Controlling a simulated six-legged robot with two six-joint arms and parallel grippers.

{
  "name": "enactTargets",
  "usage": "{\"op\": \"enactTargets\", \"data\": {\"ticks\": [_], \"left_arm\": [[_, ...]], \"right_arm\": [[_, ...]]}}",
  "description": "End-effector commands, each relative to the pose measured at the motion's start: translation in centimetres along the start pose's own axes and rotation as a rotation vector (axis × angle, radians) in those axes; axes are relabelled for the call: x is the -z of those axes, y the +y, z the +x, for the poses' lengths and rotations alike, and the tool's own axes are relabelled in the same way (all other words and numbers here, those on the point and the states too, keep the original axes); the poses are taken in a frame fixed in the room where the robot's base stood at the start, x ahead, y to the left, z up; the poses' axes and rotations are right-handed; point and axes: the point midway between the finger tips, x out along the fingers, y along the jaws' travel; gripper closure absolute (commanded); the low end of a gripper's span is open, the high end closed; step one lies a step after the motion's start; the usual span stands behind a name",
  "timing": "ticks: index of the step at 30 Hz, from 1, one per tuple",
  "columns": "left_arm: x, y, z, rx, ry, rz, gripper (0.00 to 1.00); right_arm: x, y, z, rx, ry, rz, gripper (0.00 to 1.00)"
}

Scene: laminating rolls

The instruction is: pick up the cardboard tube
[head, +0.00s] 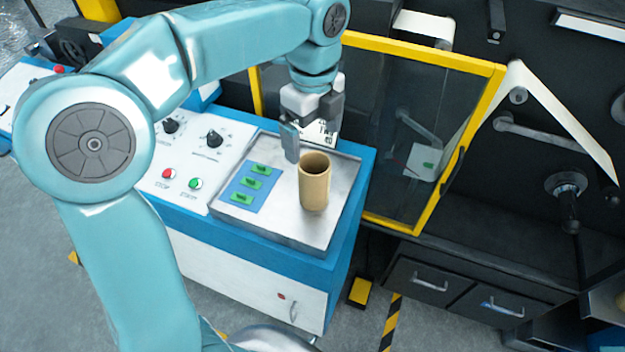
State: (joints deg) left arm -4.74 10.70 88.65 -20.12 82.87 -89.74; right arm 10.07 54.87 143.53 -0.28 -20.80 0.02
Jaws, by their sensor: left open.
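The cardboard tube (314,187) is a short tan cylinder with an open top. It stands upright on the metal tray (270,228) on top of the blue and white control cabinet. My left gripper (305,150) hangs just above and behind the tube, with one grey finger reaching down beside the tube's upper left rim. Its jaws are open and hold nothing. The far finger is partly hidden, and I cannot tell whether the near finger touches the tube. My right gripper is not in view.
A blue plate with several green pieces (251,184) lies left of the tube. The control panel with red and green buttons (182,180) is further left. A yellow-framed clear guard door (437,200) stands close on the right. The tray's front is bare.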

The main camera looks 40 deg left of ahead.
Motion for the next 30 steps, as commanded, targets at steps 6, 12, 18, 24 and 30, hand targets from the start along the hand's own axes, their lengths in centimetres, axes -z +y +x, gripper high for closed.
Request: {"op": "enactTargets", "data": {"ticks": [6, 12, 18, 24, 30], "left_arm": [[-0.1, 0.0, 4.2, -0.003, 0.000, -0.001, 0.02], [-0.3, 0.0, 5.7, -0.002, -0.001, -0.001, 0.02], [-0.2, 0.0, 8.9, -0.005, 0.000, -0.001, 0.02], [-0.2, -0.1, 10.4, 0.000, 0.000, -0.001, 0.02], [-0.2, -0.1, 10.3, 0.001, -0.001, -0.001, 0.12]], "right_arm": [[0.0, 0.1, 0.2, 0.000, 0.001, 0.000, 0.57], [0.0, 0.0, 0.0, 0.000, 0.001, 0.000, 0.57], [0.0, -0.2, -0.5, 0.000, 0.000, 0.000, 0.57], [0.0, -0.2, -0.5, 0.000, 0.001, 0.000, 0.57], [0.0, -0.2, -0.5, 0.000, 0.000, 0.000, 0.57]]}}
